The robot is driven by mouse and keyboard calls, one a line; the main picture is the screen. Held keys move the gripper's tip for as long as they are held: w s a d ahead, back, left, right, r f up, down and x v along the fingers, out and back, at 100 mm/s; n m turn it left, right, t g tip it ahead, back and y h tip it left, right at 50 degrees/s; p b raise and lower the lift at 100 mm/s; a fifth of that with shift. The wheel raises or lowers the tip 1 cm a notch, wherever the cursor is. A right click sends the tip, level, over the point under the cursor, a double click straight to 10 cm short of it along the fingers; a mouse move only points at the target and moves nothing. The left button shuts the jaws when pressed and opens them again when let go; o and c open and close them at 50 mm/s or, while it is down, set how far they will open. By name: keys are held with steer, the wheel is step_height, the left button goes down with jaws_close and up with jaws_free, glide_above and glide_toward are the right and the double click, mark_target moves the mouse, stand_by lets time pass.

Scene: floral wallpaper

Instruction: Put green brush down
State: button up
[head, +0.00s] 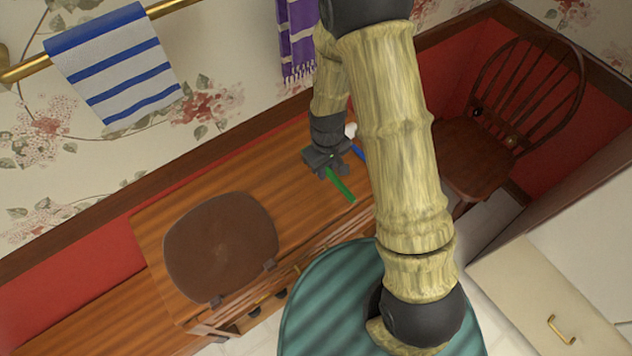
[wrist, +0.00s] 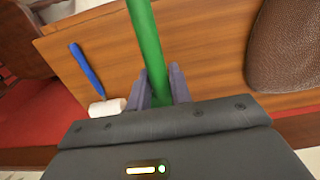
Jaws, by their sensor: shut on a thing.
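The green brush (head: 340,185) is in my gripper (head: 327,165); in the head view its green handle sticks out toward the lower right. In the wrist view the green handle (wrist: 147,45) runs up from between the two grey fingers (wrist: 160,88), which are shut on it. Its other end is hidden by my gripper. The brush is over the wooden table top (head: 160,222); I cannot tell whether it touches the wood.
A blue-handled brush with a white head (wrist: 107,107) lies left of my gripper in the wrist view. A brown seat-like pad (head: 222,245) covers part of the table. A dark wooden chair (head: 490,150) stands at right. Striped towels (head: 115,65) hang on the wall.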

steer(key=shift+d+f, duration=0.1)
steer(key=shift+f, duration=0.35)
steer(key=p, duration=0.1)
glide_above(326, 194)
steer(key=shift+w+f, duration=0.15)
steer(key=shift+f, duration=2.3)
steer(key=shift+f+p, duration=0.55)
steer(key=shift+f, duration=1.55)
steer(key=shift+f, duration=0.15)
steer(key=o, duration=0.9)
